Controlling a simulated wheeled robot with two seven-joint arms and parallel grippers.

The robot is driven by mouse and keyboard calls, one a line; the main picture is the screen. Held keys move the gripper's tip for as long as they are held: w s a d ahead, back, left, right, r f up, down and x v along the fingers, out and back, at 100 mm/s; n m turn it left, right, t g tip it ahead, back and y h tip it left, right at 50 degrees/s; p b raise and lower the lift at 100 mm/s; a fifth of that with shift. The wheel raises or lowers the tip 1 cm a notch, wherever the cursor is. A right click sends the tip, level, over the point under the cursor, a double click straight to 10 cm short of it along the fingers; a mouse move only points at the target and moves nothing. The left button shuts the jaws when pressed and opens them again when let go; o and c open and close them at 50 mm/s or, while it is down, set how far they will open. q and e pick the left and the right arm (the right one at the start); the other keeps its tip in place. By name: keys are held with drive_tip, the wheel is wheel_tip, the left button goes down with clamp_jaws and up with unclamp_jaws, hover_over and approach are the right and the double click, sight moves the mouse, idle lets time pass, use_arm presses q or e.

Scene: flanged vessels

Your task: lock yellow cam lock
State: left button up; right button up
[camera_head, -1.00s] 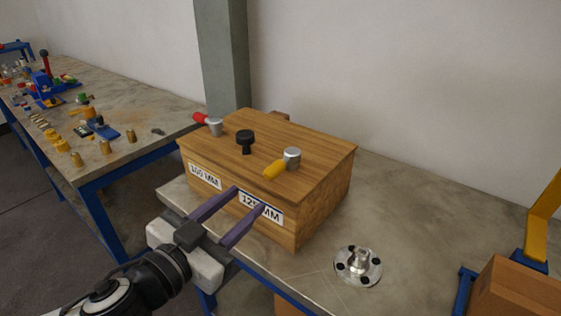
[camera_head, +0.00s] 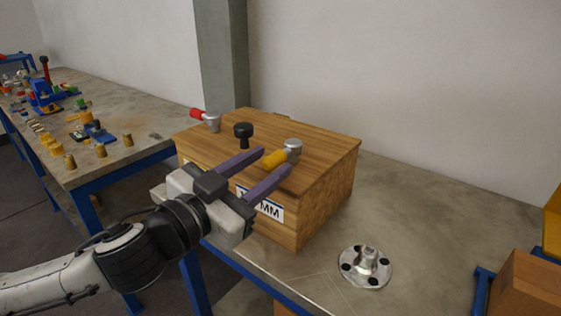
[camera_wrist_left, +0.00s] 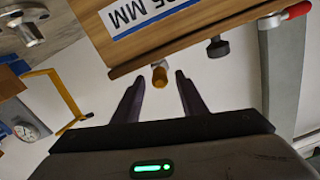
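The yellow cam lock (camera_head: 282,155) has a yellow handle and a silver round body, and sits on top of a wooden box (camera_head: 325,190). Its handle points toward the front left. In the left wrist view the yellow handle (camera_wrist_left: 159,77) shows end-on, just beyond and between the fingertips. My left gripper (camera_head: 274,161) is open and empty, with its two purple fingers reaching over the box's front edge toward the handle. Whether a finger touches the handle cannot be told. My right gripper is not in view.
A red-handled cam lock (camera_head: 207,118) and a black knob (camera_head: 243,133) also stand on the box. A silver flange (camera_head: 366,266) lies on the table to the right. A cardboard box (camera_head: 525,285) is at the lower right. The table between is clear.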

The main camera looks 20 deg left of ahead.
sight(282, 154)
use_arm(q)
drive_tip(key=x, duration=0.4)
drive_tip(key=shift+w+d+p, duration=0.15)
drive_tip(key=shift+w+p, duration=0.15)
drive_tip(key=shift+w, duration=0.1)
clamp_jaws()
